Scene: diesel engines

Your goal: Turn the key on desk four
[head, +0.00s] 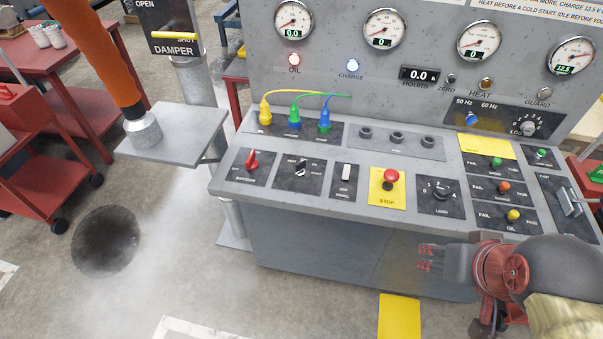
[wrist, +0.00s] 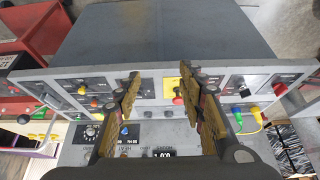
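The control desk (head: 330,210) is grey, with gauges above and a sloped switch panel. No desk number is readable. A small black key-like switch (head: 301,168) sits on a dark plate, between a red switch handle (head: 251,160) and a white rocker (head: 346,171). My gripper (head: 427,257) is in front of the desk at lower right, away from that switch. In the wrist view my gripper's two fingers (wrist: 159,75) are spread with nothing between them. The red stop button (wrist: 178,97) shows near the right finger.
The stop button (head: 390,177) and a black load knob (head: 440,190) lie right of the switch. Yellow, green and blue plugs (head: 294,119) with cables stand behind it. An orange column (head: 108,55) on a grey plate is at left.

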